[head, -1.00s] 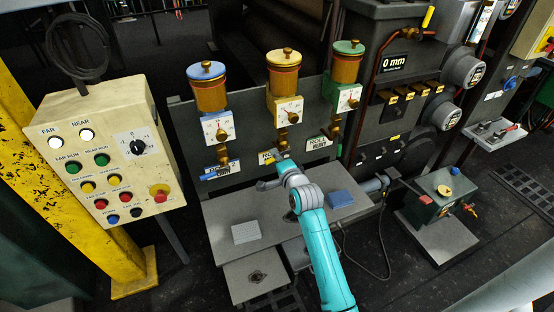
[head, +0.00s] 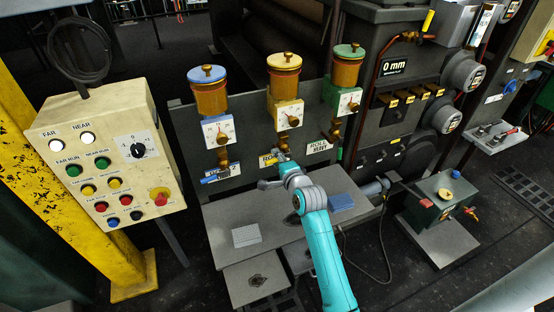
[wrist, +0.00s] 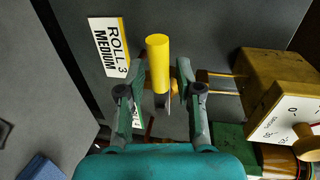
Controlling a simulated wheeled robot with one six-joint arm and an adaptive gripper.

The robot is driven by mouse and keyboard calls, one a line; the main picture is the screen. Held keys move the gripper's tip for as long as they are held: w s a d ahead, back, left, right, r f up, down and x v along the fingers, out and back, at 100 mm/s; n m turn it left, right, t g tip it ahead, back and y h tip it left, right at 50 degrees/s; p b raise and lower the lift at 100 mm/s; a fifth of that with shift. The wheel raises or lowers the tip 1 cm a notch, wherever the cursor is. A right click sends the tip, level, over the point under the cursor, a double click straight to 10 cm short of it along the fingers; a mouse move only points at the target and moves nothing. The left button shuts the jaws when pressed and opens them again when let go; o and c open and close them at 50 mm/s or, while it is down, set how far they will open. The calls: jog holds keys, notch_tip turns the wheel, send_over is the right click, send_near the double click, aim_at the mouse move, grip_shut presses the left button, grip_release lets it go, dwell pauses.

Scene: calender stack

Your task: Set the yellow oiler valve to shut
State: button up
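The yellow oiler (head: 284,76) is the middle of three oilers on the grey panel, with a white dial (head: 288,114) below its reservoir. In the wrist view its valve lever has a yellow cylindrical grip (wrist: 158,55) pointing up the picture. My gripper (wrist: 160,74) is open, with one finger on each side of the yellow grip. A narrow gap shows at each side of the grip. In the head view my gripper (head: 276,168) is at the panel below the yellow oiler and hides most of the lever. A label reading ROLL 3 MEDIUM (wrist: 107,47) is beside the lever.
The blue oiler (head: 208,90) is to the left and the green oiler (head: 347,66) to the right. A control box (head: 107,160) stands at left.

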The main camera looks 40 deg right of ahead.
jog(key=shift+s, duration=0.1)
jog(key=v, duration=1.1)
jog(key=shift+s, duration=0.35)
jog(key=shift+a+r, duration=0.1)
jog(key=shift+a, duration=0.05)
jog(key=s+a+f+n+y, duration=0.1)
jog(key=s+a+f+n, duration=0.35)
jog(key=s+a, duration=0.35)
jog(key=s+a+f+n, duration=0.4)
jog(key=s+a+n, duration=0.15)
jog(key=s, duration=0.55)
jog(key=s+a+r+n+y, duration=0.1)
jog(key=s+a+n, duration=0.1)
jog(key=s, duration=0.4)
jog(key=s+a+r+n+y, duration=0.1)
jog(key=s+a+r+n, duration=0.1)
jog(key=s+n, duration=0.3)
jog(key=s+a+r+n+y, duration=0.1)
jog(key=s+a+r+n, duration=0.1)
jog(key=s, duration=0.7)
jog(key=shift+s+a+r+n, duration=0.15)
jog(key=shift+a+r+n, duration=0.1)
jog(key=shift+a+n, duration=0.75)
